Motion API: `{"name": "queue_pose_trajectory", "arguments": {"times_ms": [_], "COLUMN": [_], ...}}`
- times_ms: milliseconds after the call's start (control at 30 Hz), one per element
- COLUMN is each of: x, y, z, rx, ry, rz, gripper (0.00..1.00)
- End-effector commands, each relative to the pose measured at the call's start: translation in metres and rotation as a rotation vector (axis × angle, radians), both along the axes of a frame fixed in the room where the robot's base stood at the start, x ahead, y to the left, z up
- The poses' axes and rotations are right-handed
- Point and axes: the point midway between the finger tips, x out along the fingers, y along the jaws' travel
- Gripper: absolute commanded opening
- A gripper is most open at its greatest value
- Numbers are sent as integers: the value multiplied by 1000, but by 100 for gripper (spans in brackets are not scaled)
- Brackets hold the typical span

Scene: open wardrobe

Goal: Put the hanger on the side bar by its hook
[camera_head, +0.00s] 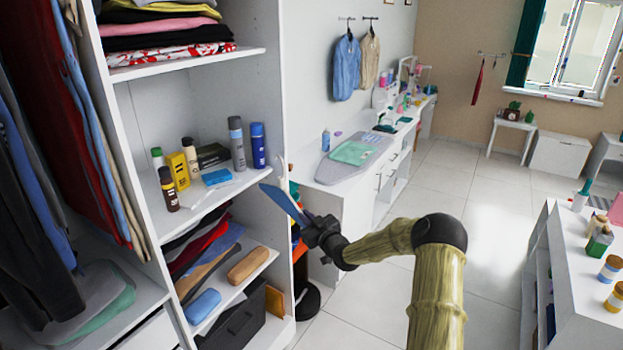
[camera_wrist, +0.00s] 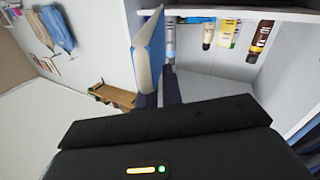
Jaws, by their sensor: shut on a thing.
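My gripper (camera_head: 308,226) is in front of the wardrobe's right side panel (camera_head: 270,75), at about the height of the lower shelf. It is shut on a flat blue thing (camera_head: 283,203), which points up and to the left. In the wrist view this blue thing (camera_wrist: 150,50) stands up between the fingers and shows a pale edge. I cannot make out a hook on it, or tell whether it is the hanger. I cannot clearly pick out the side bar; orange things (camera_head: 299,243) show beside the panel, partly behind my gripper.
A shelf (camera_head: 225,195) with bottles, boxes and a blue block is left of my gripper. Clothes (camera_head: 85,130) hang at far left. Jackets (camera_head: 347,68) hang on the wall.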

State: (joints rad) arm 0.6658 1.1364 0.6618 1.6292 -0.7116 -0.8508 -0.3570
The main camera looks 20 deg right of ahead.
Motion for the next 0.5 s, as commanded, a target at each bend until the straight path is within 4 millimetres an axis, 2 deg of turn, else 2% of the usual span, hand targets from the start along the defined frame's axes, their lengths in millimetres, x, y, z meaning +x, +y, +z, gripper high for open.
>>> {"name": "queue_pose_trajectory", "arguments": {"times_ms": [33, 200, 367, 500], "x": [-9, -47, -95, -144], "y": [7, 33, 55, 70], "z": [-26, -95, -151, -190], "rx": [7, 8, 10, 11], "ry": [8, 10, 12, 15], "rz": [11, 18, -35, -137], "gripper": [0, 0, 0, 0]}}
